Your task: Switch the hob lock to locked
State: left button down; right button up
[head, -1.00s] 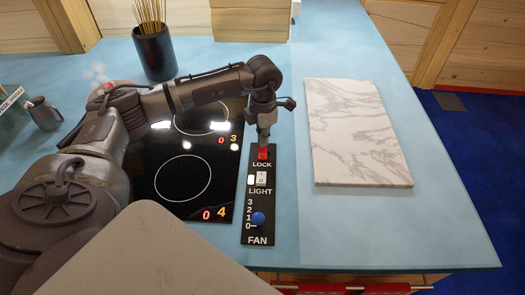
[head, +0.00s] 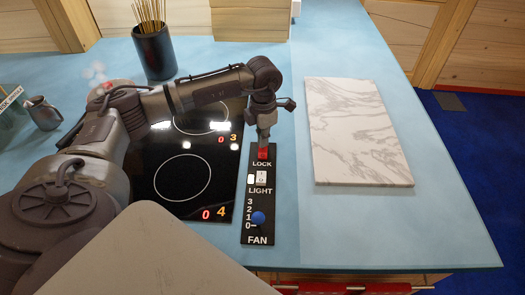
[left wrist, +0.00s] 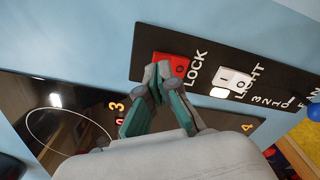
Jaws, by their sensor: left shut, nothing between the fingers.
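The red LOCK switch (head: 263,154) sits at the far end of the black control panel (head: 258,230) beside the hob. In the left wrist view the red switch (left wrist: 176,66) shows partly behind my fingertips, with a mark on its visible side. My left gripper (head: 264,140) is shut and empty, pointing down at the switch. Its closed fingertips (left wrist: 158,74) are at or just over the switch; I cannot tell whether they touch it. Which way the switch is tipped is unclear. My right gripper is not in view.
The white LIGHT switch (head: 261,179) and blue FAN knob (head: 258,218) are on the same panel. The black hob (head: 165,208) lies to the left, under my left arm. A marble board (head: 355,130) lies to the right. A dark utensil pot (head: 155,52) stands behind.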

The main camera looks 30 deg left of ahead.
pick_arm(q)
jog(key=shift+f+b, duration=0.7)
jog(key=shift+f, duration=0.25)
jog(key=shift+r, duration=0.15)
jog(key=shift+r+p, duration=2.2)
jog(key=shift+r, duration=1.25)
